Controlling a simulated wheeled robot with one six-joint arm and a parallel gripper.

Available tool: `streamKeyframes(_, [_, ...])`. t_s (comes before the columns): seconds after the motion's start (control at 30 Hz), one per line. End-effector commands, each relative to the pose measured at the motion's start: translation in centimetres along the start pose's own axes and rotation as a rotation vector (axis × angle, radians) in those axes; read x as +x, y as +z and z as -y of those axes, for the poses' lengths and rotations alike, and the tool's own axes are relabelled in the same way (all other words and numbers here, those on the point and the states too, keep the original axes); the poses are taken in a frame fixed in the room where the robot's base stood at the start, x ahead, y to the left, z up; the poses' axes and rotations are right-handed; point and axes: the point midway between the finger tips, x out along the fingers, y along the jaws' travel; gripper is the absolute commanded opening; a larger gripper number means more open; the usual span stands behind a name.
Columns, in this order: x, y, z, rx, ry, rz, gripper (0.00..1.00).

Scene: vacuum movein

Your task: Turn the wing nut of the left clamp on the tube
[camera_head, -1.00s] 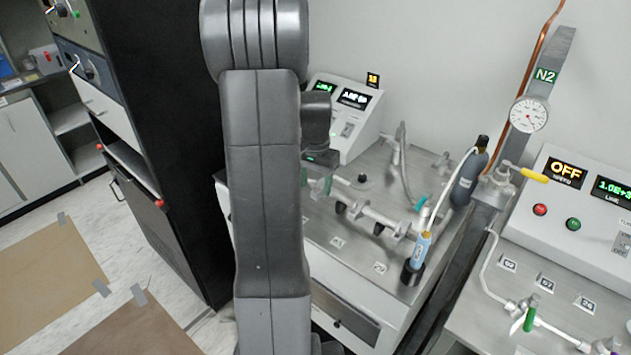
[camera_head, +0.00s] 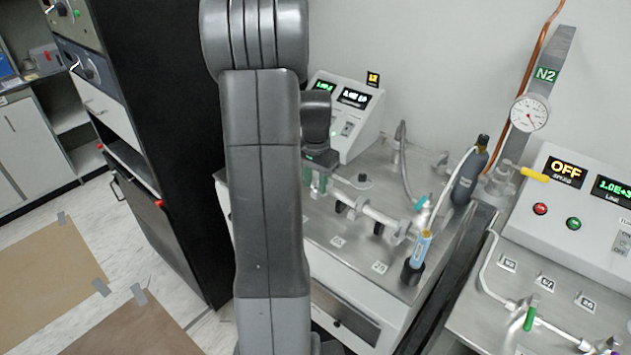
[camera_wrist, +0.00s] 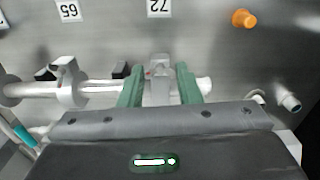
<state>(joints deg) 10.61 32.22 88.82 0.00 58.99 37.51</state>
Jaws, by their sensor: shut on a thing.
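The metal tube (camera_head: 375,212) runs along the steel bench top; it also shows in the wrist view (camera_wrist: 100,87). The left clamp (camera_wrist: 158,88) is a pale metal piece around the tube. My gripper (camera_wrist: 160,85) has its green fingers on either side of this clamp, shut on its wing nut, which is largely hidden between them. In the head view my gripper (camera_head: 318,184) is at the tube's left end, partly behind my arm. Another clamp (camera_wrist: 70,82) sits on the tube further left in the wrist view.
A white control box (camera_head: 345,115) stands behind the tube. A blue-labelled cylinder (camera_head: 421,247) stands in a black holder to the right. An orange knob (camera_wrist: 244,18) rises from the bench. A dark cabinet (camera_head: 170,130) stands left of my arm.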

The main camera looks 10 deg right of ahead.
Motion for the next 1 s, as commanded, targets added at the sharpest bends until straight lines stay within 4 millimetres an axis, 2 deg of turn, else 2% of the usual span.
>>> streamKeyframes(0.07, [-0.1,0.0,0.0,-0.001,-0.001,-0.001,0.08])
streamKeyframes(0.1, [-0.1,0.0,0.0,-0.001,-0.001,-0.001,0.37])
streamKeyframes(0.2, [-0.1,0.0,0.0,-0.001,-0.001,-0.001,0.53])
streamKeyframes(0.57, [-0.6,-0.1,0.0,-0.001,-0.001,-0.002,0.53])
streamKeyframes(0.67, [-1.9,-0.1,0.1,-0.001,-0.003,-0.004,0.53])
streamKeyframes(1.0, [-9.5,-0.1,0.1,-0.001,-0.004,-0.005,0.53])
